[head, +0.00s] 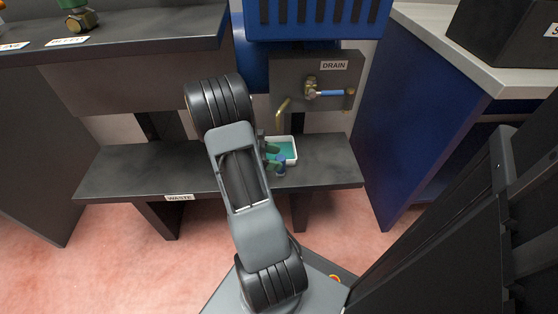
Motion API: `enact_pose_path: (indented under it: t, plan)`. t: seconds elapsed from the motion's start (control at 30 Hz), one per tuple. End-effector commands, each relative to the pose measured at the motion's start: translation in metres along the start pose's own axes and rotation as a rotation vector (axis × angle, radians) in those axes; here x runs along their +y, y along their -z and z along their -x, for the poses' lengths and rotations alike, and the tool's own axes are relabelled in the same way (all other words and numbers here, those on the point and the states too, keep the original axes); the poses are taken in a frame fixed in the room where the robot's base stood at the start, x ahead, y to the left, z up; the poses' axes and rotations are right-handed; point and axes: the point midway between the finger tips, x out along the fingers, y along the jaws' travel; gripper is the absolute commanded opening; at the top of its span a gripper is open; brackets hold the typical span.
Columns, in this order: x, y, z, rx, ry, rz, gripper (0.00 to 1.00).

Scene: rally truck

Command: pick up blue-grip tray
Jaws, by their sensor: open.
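The tray (294,158) is a small white open box with teal liquid or a teal floor inside. It sits on the low dark shelf (325,165), below the bent brass drain spout. A small blue part, apparently its grip (281,159), shows at its near left side. My gripper (274,157) is at the tray's left side, close to the blue grip, with its fingers apart. My arm hides much of the gripper and the shelf left of the tray. I cannot tell whether the fingers touch the grip or stand around it.
A panel marked DRAIN (334,65) carries a brass valve with a blue lever (330,93) above the tray. A WASTE label (179,197) is on the shelf's front edge. A blue cabinet (410,120) stands right. Pink floor (110,270) is clear at front left.

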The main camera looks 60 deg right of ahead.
Motion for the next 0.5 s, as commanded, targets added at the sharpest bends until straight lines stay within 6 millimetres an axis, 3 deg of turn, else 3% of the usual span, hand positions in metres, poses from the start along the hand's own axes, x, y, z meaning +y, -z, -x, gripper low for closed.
enact_pose_path:
  t: [0.2, 0.5]
  plan:
    - [0.000, 0.001, -0.021, 0.000, 0.001, -0.001, 0.67]
    - [0.000, 0.000, -0.022, 0.001, 0.000, -0.001, 0.64]
